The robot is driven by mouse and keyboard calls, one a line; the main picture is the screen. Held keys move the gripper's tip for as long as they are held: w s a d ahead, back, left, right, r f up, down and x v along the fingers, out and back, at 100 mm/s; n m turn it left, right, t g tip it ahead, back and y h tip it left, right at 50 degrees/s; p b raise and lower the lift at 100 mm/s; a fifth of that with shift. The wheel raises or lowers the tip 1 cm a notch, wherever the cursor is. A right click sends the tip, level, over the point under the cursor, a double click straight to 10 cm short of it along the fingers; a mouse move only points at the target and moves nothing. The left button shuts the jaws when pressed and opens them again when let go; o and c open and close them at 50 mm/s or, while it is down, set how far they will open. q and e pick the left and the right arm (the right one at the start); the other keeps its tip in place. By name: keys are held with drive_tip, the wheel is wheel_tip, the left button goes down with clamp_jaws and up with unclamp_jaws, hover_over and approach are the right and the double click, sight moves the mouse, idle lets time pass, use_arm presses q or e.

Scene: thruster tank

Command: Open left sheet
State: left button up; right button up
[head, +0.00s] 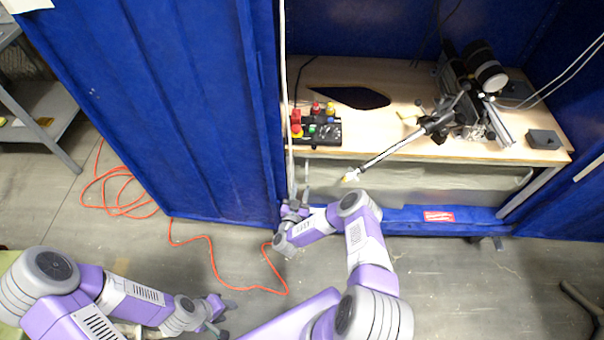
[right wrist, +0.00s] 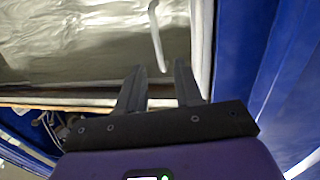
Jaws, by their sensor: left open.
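The left blue sheet (head: 175,110) hangs as a tall, ridged panel on the left of the head view, its right edge beside the opening of the tank. My right gripper (head: 298,198) is at the lower right edge of this sheet, in front of the opening. In the right wrist view its two fingers (right wrist: 160,78) stand apart with nothing between them. A thin pale rod (right wrist: 157,38) shows beyond the fingertips; I cannot tell whether they touch it. My left gripper (head: 224,308) is open and empty, low over the floor, away from the sheet.
A wooden table (head: 400,85) inside the enclosure bears a control box (head: 315,132) and a black device on an arm (head: 470,85). An orange cable (head: 215,265) lies on the floor. A grey shelf (head: 38,130) stands at the left. Another blue sheet (head: 575,205) is at the right.

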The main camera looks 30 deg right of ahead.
drive_tip(key=b+x, duration=0.2)
drive_tip(key=x, duration=0.5)
drive_tip(key=shift+b, duration=0.3)
drive_tip(key=shift+d, duration=0.1)
clamp_jaws()
idle(1.0)
